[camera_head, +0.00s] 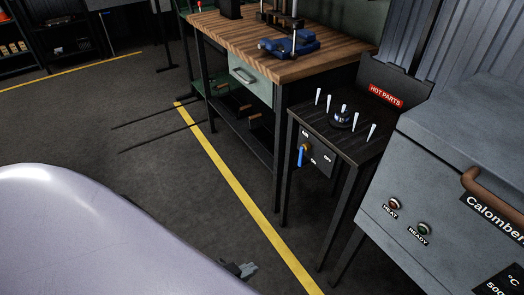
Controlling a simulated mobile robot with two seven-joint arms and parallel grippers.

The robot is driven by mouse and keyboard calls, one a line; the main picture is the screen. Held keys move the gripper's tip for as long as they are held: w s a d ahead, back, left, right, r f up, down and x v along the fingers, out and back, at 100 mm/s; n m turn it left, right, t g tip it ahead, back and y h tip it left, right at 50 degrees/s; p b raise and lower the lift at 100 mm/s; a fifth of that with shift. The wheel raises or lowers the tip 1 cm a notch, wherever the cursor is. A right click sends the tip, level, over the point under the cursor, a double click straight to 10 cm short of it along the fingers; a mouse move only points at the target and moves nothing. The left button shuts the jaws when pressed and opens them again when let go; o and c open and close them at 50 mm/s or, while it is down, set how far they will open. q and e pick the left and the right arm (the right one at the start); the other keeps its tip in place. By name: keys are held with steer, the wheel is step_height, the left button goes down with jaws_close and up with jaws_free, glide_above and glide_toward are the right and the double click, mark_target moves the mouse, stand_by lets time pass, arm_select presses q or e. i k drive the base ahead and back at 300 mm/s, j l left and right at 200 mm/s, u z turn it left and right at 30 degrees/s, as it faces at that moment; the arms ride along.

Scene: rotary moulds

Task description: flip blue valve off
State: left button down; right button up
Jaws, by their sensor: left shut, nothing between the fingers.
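The blue valve (302,157) is on a dark panel (318,168) at the front of a small dark table. Its blue handle hangs nearly straight down from a brass-coloured body. White lettering on the panel looks like AIR above, ON near the handle and OFF farther right. My left gripper (243,268) shows small at the bottom edge, low over the floor. It is shut and empty, well below and left of the valve, and apart from it. My right gripper is out of view.
The small dark table (372,150) carries several upright white pegs. A grey oven (450,135) stands close on its right. A wooden workbench (235,42) with a blue vise (290,45) stands behind. Floor left of the yellow line (235,190) is mostly clear.

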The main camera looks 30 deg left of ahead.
mark_target(306, 146)
steer(key=u, duration=0.7)
steer(key=i+j+z, duration=0.1)
steer(key=z, duration=0.35)
steer(key=j+z, duration=0.3)
steer(key=z, duration=0.15)
steer(key=j+z, duration=0.2)
steer(key=j, duration=0.2)
steer(key=i+j+z, duration=0.2)
steer(key=j, duration=0.2)
steer(key=j+z, duration=0.15)
steer(key=j, duration=0.65)
steer(key=k+j+z, duration=0.2)
steer(key=j, duration=2.2)
